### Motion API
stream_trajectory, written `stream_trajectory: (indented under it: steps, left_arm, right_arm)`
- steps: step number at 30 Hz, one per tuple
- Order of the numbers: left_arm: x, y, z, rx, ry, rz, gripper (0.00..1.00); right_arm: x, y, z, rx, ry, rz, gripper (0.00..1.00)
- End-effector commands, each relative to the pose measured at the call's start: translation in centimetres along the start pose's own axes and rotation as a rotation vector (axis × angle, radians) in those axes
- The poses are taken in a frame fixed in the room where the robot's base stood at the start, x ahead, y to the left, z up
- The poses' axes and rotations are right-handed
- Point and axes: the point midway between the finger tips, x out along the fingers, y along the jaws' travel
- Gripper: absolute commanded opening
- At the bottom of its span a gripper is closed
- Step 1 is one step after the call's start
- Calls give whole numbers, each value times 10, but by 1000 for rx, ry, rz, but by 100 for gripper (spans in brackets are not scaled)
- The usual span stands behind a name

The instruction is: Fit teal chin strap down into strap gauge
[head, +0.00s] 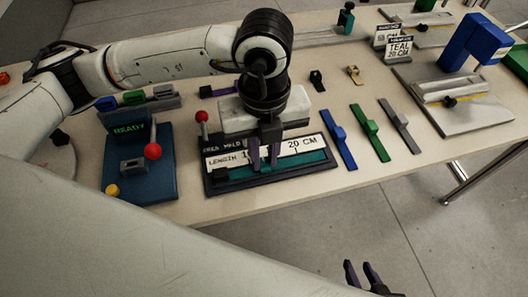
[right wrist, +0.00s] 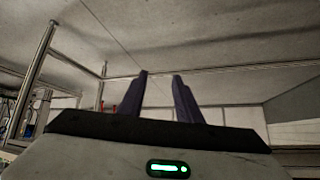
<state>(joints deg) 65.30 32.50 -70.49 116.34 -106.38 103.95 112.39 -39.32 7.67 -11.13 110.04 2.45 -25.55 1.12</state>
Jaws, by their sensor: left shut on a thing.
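The strap gauge (head: 215,188) is a dark block with a white length scale marked 20 CM and a red-knobbed lever at its left. The teal chin strap (head: 310,162) lies lengthwise along the gauge's front channel; whether it is fully seated or slightly above the floor, I cannot tell. My left gripper (head: 264,168) points down over the gauge, its purple fingers shut on the strap near its middle and hiding part of the scale. My right gripper (head: 366,272) is open and empty, off the front of the table; its spread fingers also show in the right wrist view (right wrist: 160,95).
A blue station (head: 140,180) with a READY screen and red knob stands left of the gauge. Blue (head: 338,136), green (head: 370,133) and grey (head: 399,126) straps lie to the right. A TEAL sign (head: 398,46) and a grey fixture plate (head: 480,120) stand beyond.

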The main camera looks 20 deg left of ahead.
Motion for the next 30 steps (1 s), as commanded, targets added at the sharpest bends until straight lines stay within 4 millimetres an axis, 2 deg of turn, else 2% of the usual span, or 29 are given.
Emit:
stream_trajectory:
  steps: [1,4,16,17,18,20,30]
  left_arm:
    - [0,0,0,0,0,-1,21]
    - [0,0,0,0,0,0,38]
    - [0,0,0,0,0,0,38]
    - [0,0,0,0,0,0,38]
    - [0,0,0,0,0,0,38]
    - [-14,-1,0,1,-2,-4,38]
    - [-83,-1,0,1,-2,-3,38]
  right_arm:
    - [0,0,0,0,0,0,31]
    - [0,0,0,0,0,0,31]
    - [0,0,0,-4,-5,0,31]
    - [-1,-1,0,-7,-5,-1,31]
    - [-5,-7,-10,-11,4,-9,31]
    - [-7,-12,-18,-10,16,-17,31]
    - [-6,-10,-13,-9,7,-14,31]
